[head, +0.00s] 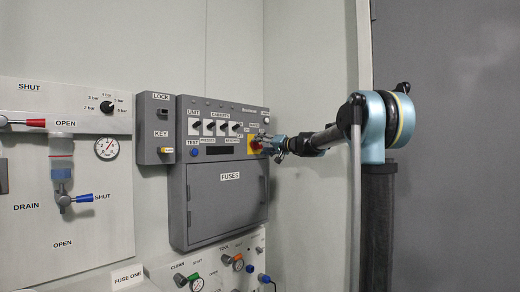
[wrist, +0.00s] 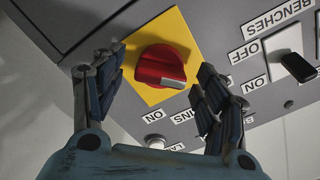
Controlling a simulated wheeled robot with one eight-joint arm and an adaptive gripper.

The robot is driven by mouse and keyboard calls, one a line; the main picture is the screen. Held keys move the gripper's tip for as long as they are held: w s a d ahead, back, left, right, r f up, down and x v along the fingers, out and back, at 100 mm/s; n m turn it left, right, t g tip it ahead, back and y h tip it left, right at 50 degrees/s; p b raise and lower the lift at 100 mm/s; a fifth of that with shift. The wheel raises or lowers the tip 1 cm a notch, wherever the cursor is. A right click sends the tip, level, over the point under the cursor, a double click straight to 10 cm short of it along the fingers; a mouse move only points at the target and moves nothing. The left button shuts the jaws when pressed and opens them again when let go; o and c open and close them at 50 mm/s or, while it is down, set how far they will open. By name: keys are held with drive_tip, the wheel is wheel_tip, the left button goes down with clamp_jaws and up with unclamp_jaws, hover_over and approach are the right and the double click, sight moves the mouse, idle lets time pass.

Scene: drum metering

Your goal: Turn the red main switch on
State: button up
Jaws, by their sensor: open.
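The red main switch (wrist: 160,67) is a round knob with a raised bar and a white pointer mark, set on a yellow square plate (wrist: 178,28) in the wrist view. The mark points toward the right finger. My gripper (wrist: 158,90) is open, with one finger on each side of the knob; I cannot tell whether either touches it.
A black rocker switch (wrist: 297,66) under a BENCHES label lies right of the knob, with ON and OFF labels. The FUSES door (head: 226,200) is shut below. Coloured valves (head: 195,282) stand lower down.

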drive_tip(key=shift+x, duration=0.85)
drive_tip(key=c, duration=1.1)
